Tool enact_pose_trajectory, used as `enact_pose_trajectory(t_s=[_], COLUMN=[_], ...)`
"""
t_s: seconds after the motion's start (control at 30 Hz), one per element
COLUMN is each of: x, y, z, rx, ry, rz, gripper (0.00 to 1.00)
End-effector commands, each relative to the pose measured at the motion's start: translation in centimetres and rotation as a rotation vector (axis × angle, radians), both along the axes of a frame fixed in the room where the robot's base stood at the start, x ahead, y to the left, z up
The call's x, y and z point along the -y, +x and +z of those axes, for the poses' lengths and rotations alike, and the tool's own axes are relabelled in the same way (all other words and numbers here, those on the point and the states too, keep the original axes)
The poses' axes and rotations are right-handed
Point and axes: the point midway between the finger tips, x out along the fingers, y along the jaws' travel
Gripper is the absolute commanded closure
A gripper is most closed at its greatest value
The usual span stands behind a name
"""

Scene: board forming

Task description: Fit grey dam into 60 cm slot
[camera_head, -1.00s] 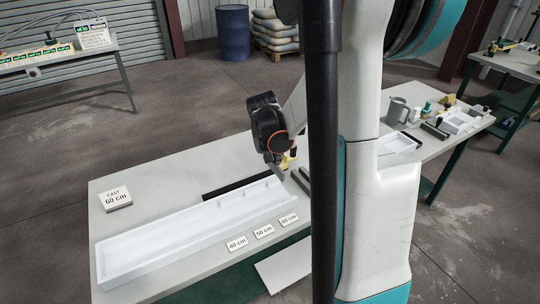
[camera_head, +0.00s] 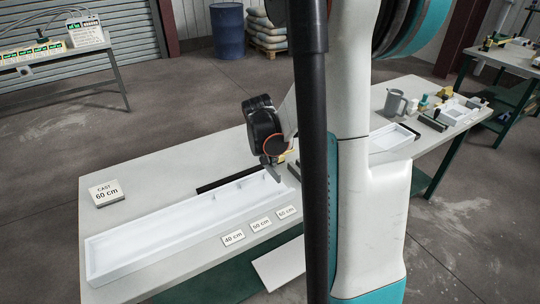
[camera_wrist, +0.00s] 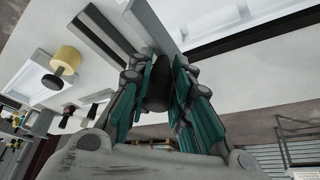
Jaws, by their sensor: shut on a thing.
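The long white mould tray (camera_head: 150,244) lies on the table, with small slot notches near its right end. The 60 cm label (camera_head: 286,211) stands in front of that end. My gripper (camera_head: 270,160) is above the tray's right end, shut on the grey dam (camera_head: 274,174), which points down towards the tray. In the wrist view, the dam (camera_wrist: 152,22) runs out between the teal-padded fingers, beside the tray's wall (camera_wrist: 250,38). Whether the dam touches the slot cannot be told.
The 40 cm (camera_head: 233,238) and 50 cm (camera_head: 260,225) labels stand along the front. A "CAST 60 cm" sign (camera_head: 106,193) stands at the left. A black bar (camera_head: 228,183) lies behind the tray.

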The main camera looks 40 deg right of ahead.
Motion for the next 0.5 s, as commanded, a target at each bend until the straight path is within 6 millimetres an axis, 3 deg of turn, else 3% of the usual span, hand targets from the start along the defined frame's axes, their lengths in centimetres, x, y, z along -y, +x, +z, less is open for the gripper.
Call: enact_pose_trajectory(t_s=[0.5], x=[0.0], y=[0.0], z=[-4.7], rx=[0.000], ry=[0.000], rz=[0.000], gripper=[1.00])
